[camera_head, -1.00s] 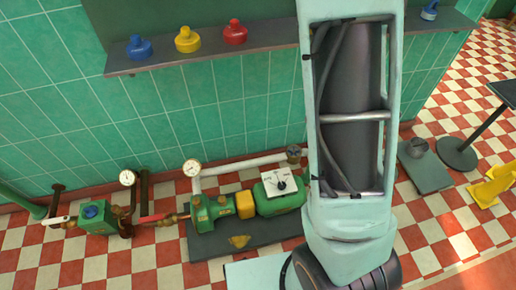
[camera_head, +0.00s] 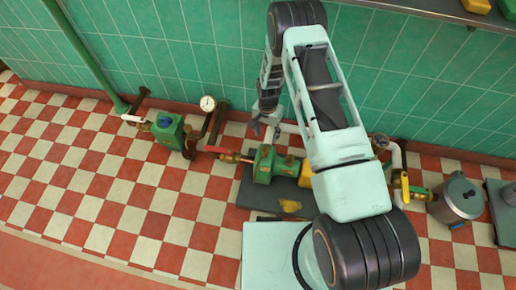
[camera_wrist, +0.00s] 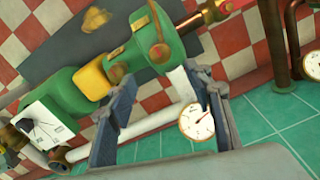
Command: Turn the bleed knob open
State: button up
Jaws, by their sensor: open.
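Which part is the bleed knob I cannot tell for sure. The green pump (camera_head: 263,166) sits on a dark plate, with small brass fittings on top. In the wrist view the pump (camera_wrist: 172,42) lies beyond my fingers, with a brass fitting (camera_wrist: 160,53) on its side. A white panel with a dark knob (camera_wrist: 43,127) shows at the left there; my arm hides it in the head view. A green box with a blue knob (camera_head: 166,122) stands further left. My gripper (camera_head: 266,130) is open and empty above the pump's back edge; its fingers (camera_wrist: 160,82) show apart, touching nothing visible.
A round gauge (camera_head: 208,103) rises from the pipe left of my gripper, near the tiled wall. A grey pot (camera_head: 461,197) and a yellow-handled valve (camera_head: 405,187) stand to the right. Checkered floor (camera_head: 130,190) is clear at the left front.

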aim_at(265, 149)
notch_tip(265, 149, down, 11)
jog(key=shift+r+b, duration=0.1)
jog(key=shift+b, duration=1.05)
jog(key=c, duration=1.2)
jog(key=shift+o, duration=0.2)
